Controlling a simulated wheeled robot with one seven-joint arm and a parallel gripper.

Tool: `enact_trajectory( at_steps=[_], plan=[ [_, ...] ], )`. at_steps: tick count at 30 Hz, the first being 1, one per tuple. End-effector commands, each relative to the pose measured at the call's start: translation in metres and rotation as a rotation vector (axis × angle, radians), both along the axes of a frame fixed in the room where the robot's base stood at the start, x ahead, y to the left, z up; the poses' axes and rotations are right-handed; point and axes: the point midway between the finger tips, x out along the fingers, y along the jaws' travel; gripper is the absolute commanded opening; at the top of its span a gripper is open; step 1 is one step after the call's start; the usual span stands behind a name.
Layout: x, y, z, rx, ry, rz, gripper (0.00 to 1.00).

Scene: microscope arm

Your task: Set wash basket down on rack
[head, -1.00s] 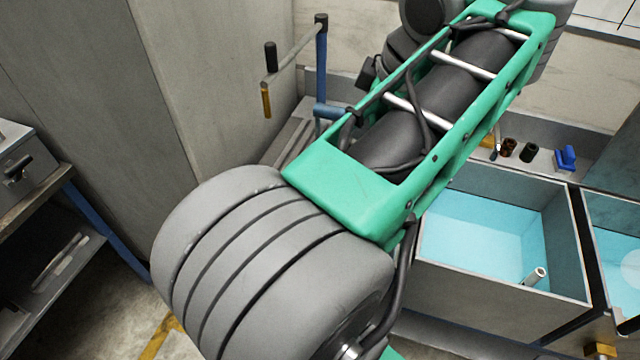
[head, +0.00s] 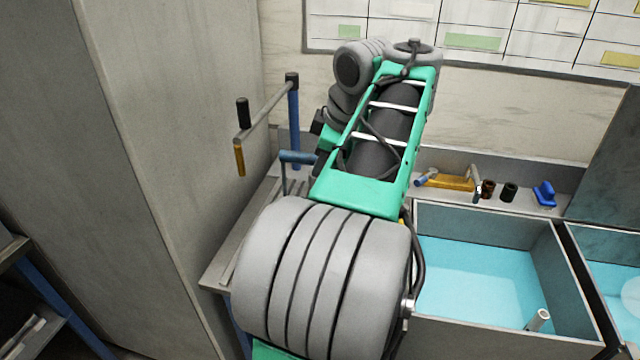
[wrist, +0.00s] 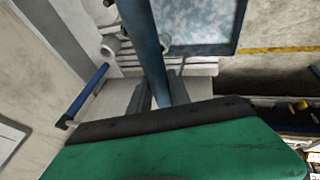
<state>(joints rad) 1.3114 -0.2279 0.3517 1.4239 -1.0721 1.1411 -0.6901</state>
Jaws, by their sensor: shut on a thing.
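My gripper (wrist: 160,98) is shut on a blue bar (wrist: 146,38), which appears to be the wash basket's handle. A blue-framed, pale speckled panel (wrist: 195,18) lies beyond the bar in the wrist view; I cannot tell if it is the basket's mesh. In the head view my arm hides the gripper and most of what it holds; a blue handle (head: 297,157) shows left of the arm. The rack looks like the grey slatted ledge (head: 241,238) left of the tank. Pale bars (wrist: 200,68) show beyond the fingers. Contact between basket and rack is not visible.
A blue post (head: 294,125) with a crossbar and hanging grips stands at the ledge's back. An open tank (head: 480,215) of blue liquid is right of my arm. Small bottles (head: 488,190) and a blue block (head: 544,193) stand behind it. A tall grey cabinet (head: 170,150) bounds the left.

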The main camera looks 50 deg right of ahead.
Motion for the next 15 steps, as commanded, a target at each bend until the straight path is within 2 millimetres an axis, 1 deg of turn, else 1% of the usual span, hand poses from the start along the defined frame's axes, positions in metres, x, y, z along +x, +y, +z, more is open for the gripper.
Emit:
enact_trajectory(
  at_steps=[2,9,15],
  plan=[
    [0.007,-0.005,-0.01,-0.005,-0.003,0.001,0.0],
    [0.017,-0.016,-0.026,-0.005,-0.003,0.001,0.0],
    [0.017,-0.016,-0.05,-0.006,-0.003,0.001,0.0]
  ],
)
